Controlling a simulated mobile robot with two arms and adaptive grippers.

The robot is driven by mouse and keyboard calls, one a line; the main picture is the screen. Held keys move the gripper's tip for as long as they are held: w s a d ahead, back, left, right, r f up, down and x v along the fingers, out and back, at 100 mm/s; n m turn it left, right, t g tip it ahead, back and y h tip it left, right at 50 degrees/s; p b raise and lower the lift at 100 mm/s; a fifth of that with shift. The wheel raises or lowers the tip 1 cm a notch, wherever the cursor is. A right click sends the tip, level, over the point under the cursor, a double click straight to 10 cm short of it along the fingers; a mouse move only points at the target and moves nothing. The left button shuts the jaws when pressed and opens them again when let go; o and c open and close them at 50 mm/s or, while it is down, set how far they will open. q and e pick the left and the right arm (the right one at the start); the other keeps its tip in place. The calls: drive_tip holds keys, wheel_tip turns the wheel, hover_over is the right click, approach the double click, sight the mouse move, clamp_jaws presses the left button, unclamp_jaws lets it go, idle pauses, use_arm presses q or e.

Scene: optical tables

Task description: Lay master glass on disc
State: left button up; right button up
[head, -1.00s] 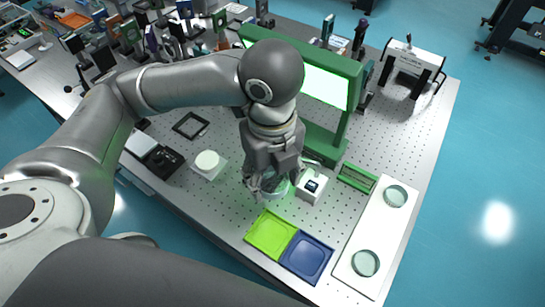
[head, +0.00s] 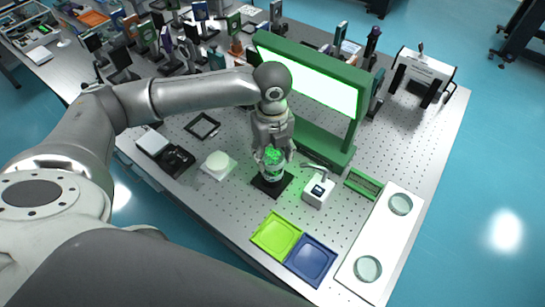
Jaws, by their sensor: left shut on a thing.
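My left gripper (head: 272,153) points down and is shut on a round clear glass (head: 272,173) that shows bright green between the fingers. The glass is over a black square pad (head: 258,183); I cannot tell whether it touches the pad. A pale round disc (head: 218,160) lies on a white square base to the left of the gripper. Two more round glasses, one farther (head: 400,204) and one nearer (head: 368,268), lie on a white board at the right. I cannot tell by looks which glass is the master. My right gripper is not in view.
A small white device (head: 318,190) stands just right of the gripper. A green-framed light panel (head: 310,85) stands behind it. Lime (head: 276,236) and blue (head: 311,260) trays lie in front. A black frame (head: 202,126) lies at left. Many optical mounts crowd the back left.

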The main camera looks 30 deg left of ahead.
sight(273, 156)
use_arm(q)
wheel_tip(273, 156, down, 2)
drive_tip(key=shift+s+f, duration=0.1)
drive_tip(key=shift+f, duration=0.1)
drive_tip(key=shift+d, duration=0.1)
drive_tip(key=o, duration=1.1)
drive_tip(key=shift+f, duration=0.15)
wheel_tip(273, 156, up, 12)
drive_tip(key=shift+r+b, duration=0.2)
drive_tip(key=shift+b, duration=0.55)
